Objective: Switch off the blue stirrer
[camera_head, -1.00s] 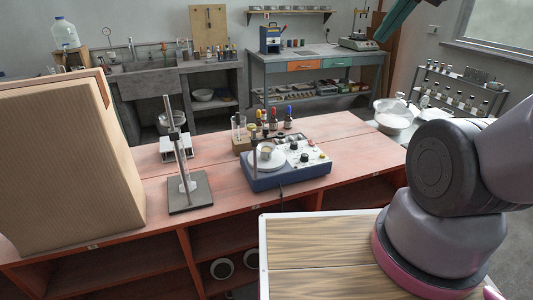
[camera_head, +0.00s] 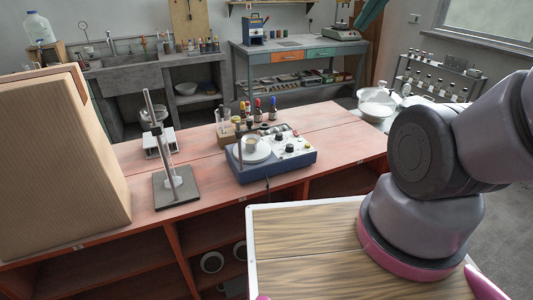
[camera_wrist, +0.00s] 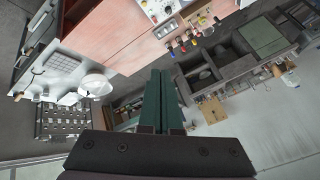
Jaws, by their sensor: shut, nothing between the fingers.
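The blue stirrer (camera_head: 272,166) stands on the red wooden bench (camera_head: 335,133), near its front edge. It has a blue body, a white top panel with dark knobs, and a round white plate carrying a small beaker (camera_head: 251,145). In the wrist view the stirrer's panel (camera_wrist: 163,10) shows at the top edge, partly cut off. My gripper (camera_wrist: 162,75) shows in the wrist view as two dark green fingers side by side, shut and empty, well apart from the stirrer.
Small dropper bottles (camera_head: 258,113) stand behind the stirrer. A glass vessel (camera_head: 376,100) is at the right. The bench top right of the stirrer is clear.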

